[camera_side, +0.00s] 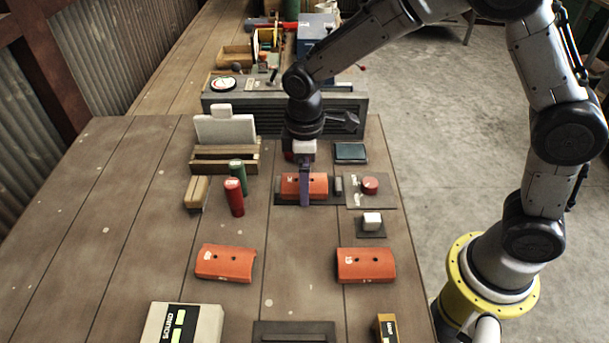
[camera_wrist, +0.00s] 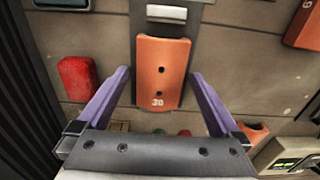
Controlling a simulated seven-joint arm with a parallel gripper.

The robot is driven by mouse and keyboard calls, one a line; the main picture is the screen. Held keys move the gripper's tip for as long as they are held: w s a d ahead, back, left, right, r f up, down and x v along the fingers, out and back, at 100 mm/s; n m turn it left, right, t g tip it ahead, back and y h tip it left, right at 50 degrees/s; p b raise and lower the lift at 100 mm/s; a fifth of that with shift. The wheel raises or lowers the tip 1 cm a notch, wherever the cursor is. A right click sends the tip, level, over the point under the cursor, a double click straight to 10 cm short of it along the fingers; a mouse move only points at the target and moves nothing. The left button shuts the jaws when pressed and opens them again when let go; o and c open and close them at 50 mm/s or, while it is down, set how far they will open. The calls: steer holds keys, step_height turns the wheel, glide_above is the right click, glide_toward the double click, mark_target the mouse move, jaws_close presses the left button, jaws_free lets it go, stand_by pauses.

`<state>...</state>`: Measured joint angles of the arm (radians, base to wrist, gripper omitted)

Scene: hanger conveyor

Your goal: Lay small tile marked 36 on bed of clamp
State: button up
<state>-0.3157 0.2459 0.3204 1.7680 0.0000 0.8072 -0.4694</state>
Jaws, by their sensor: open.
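An orange curved tile (camera_wrist: 161,84) with two dark holes and a mark that looks like 36 lies on the dark bed of the clamp (camera_wrist: 204,45). The same tile shows in the side view (camera_side: 291,187). The clamp's grey jaw block (camera_side: 338,186) stands just beyond one end of the tile; it also shows in the wrist view (camera_wrist: 167,14). My gripper (camera_wrist: 161,73) is open over the tile, with one purple finger past each long side and gaps between. In the side view my gripper (camera_side: 304,200) partly covers the tile.
Two more orange tiles, left (camera_side: 224,262) and right (camera_side: 366,264), lie nearer the camera. Red (camera_side: 234,198) and green (camera_side: 238,175) cylinders stand left. A red object (camera_wrist: 77,80) lies behind.

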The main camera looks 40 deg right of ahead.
step_height(320, 180, up, 14)
stand_by(0.6)
steer(key=shift+f, duration=0.1)
steer(key=s+d+r+m+t, duration=0.3)
steer(key=s+d+r, duration=0.5)
steer(key=s+d, duration=0.1)
steer(key=s+d+f+m+t, duration=0.2)
steer(key=s+f+m, duration=0.4)
steer(key=s, duration=0.6)
steer(key=shift+s+d+f+t, duration=0.2)
steer(key=shift+d+f+t, duration=0.1)
steer(key=shift+d, duration=0.4)
